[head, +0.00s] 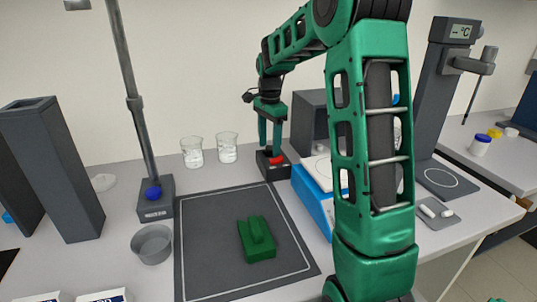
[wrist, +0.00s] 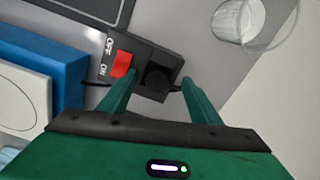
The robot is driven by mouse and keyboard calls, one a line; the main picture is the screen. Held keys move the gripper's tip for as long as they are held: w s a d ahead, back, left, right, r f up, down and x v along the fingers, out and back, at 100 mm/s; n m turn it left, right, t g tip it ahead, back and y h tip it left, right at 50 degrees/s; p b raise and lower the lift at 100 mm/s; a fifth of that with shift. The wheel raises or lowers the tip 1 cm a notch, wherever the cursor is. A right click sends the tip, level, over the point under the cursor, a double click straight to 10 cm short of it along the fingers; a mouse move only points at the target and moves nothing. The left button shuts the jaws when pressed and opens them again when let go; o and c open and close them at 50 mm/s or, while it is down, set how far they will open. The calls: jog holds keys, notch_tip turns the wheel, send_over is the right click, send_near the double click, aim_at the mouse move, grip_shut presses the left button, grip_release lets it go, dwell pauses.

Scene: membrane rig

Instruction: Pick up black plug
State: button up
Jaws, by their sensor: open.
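The black plug (wrist: 157,79) sits at one end of a dark power block (wrist: 128,48), beside a red on/off switch (wrist: 121,64), in the wrist view. In the head view the power block (head: 268,171) lies on the bench behind the mat, with its red switch (head: 276,160) showing; I cannot make out the plug there. My gripper (wrist: 150,84) is open, its two green fingers apart on either side of the plug's end of the block. In the head view my gripper (head: 270,146) points down just over the block. Whether the fingers touch anything is unclear.
Two glass beakers (head: 227,148) stand left of the block. A blue balance (head: 313,200) is close on its right. A dark mat (head: 205,240) with a green block (head: 257,240) lies in front.

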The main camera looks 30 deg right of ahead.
jog(key=c, duration=1.4)
